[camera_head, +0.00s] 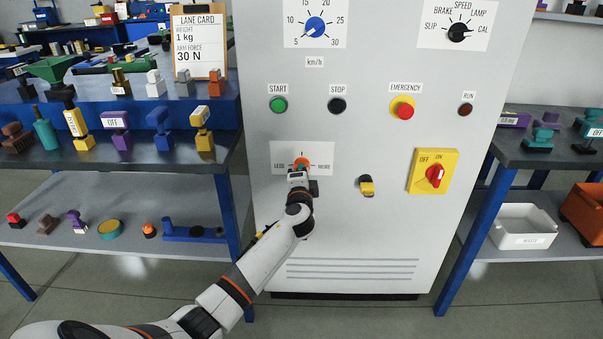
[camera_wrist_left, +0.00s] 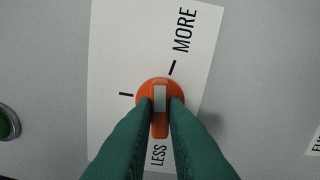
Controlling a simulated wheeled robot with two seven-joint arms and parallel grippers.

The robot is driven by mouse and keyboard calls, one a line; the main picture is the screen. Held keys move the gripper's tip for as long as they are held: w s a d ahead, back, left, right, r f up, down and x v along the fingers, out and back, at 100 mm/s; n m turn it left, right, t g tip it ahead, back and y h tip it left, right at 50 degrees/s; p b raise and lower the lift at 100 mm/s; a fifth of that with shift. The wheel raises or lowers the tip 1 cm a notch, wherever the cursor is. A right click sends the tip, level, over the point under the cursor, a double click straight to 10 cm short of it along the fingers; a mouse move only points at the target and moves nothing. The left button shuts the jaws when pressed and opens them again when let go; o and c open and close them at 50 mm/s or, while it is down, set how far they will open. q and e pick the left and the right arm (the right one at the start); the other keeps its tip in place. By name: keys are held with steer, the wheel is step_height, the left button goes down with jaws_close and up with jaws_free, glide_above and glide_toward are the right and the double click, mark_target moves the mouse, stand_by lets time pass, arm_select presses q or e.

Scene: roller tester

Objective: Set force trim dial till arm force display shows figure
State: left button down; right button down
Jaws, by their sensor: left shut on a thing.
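The orange force trim dial (camera_head: 301,162) sits on a white LESS/MORE plate (camera_head: 324,152) on the grey cabinet front. In the left wrist view the orange dial (camera_wrist_left: 159,95) has a pale bar across its grip, and tick marks show on the plate (camera_wrist_left: 112,55). My left gripper (camera_head: 300,172) is at the dial, its two green fingers (camera_wrist_left: 160,118) shut on the dial's grip from both sides. The lane card (camera_head: 199,45) reads weight 1 kg and arm force 30 N. No arm force display is legible in these views. My right gripper is not in view.
The cabinet also carries a green START button (camera_head: 278,105), a black STOP button (camera_head: 337,105), a red EMERGENCY button (camera_head: 404,109), and a red OFF/ON switch (camera_head: 435,176). A yellow-and-black fitting (camera_head: 367,186) protrudes right of the dial. Cluttered shelves flank the cabinet.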

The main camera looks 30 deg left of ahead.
arm_select(q)
steer(key=shift+f, duration=0.1)
steer(key=c, duration=1.4)
jaws_free()
steer(key=shift+c, duration=0.2)
